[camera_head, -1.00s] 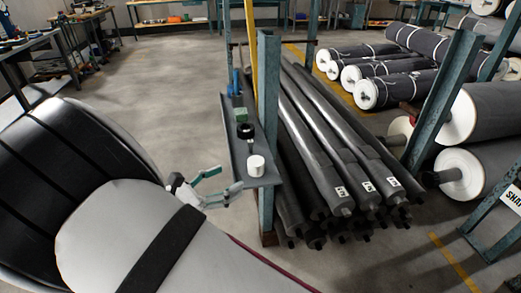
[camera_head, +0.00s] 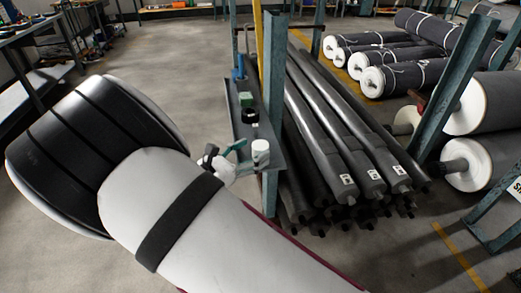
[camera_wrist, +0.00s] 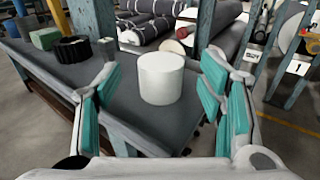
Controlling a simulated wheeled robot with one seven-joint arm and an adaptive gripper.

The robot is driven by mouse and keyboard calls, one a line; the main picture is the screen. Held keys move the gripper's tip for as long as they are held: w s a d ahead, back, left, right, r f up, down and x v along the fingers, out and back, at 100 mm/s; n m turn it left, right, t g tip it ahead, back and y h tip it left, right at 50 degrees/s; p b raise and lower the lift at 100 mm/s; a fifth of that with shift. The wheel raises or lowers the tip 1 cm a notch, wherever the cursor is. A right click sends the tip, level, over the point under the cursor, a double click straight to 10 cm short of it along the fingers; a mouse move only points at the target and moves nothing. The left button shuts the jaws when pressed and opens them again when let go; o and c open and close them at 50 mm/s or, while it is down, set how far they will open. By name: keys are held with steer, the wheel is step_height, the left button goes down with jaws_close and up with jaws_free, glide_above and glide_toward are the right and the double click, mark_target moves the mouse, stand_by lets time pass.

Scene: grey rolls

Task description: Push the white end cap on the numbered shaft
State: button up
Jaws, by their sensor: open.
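The white end cap (camera_head: 260,151) stands upright near the front end of a narrow grey shelf (camera_head: 275,165). In the wrist view the cap (camera_wrist: 161,78) sits ahead, between the two teal-padded fingers of my gripper (camera_wrist: 160,98), with a clear gap on each side. My gripper (camera_head: 238,155) is open and empty just left of the cap in the head view. Several dark shafts lie in a stack right of the shelf. White number labels show on top shafts (camera_head: 346,180), (camera_head: 372,173) and (camera_head: 396,169); the digits are too small to read.
A black ring (camera_head: 250,116), a green block (camera_head: 246,99) and a blue item (camera_head: 239,72) stand farther along the shelf. A teal post (camera_head: 272,100) rises between shelf and shafts. Large grey rolls (camera_head: 493,105) lie at the right. Open floor (camera_head: 190,80) lies left of the shelf.

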mark_target(254, 149)
steer(key=x, duration=0.3)
steer(key=shift+w+d, duration=0.25)
steer(key=shift+d, duration=0.05)
steer(key=shift+c, duration=0.6)
steer(key=c, duration=0.9)
steer(key=shift+c, duration=0.2)
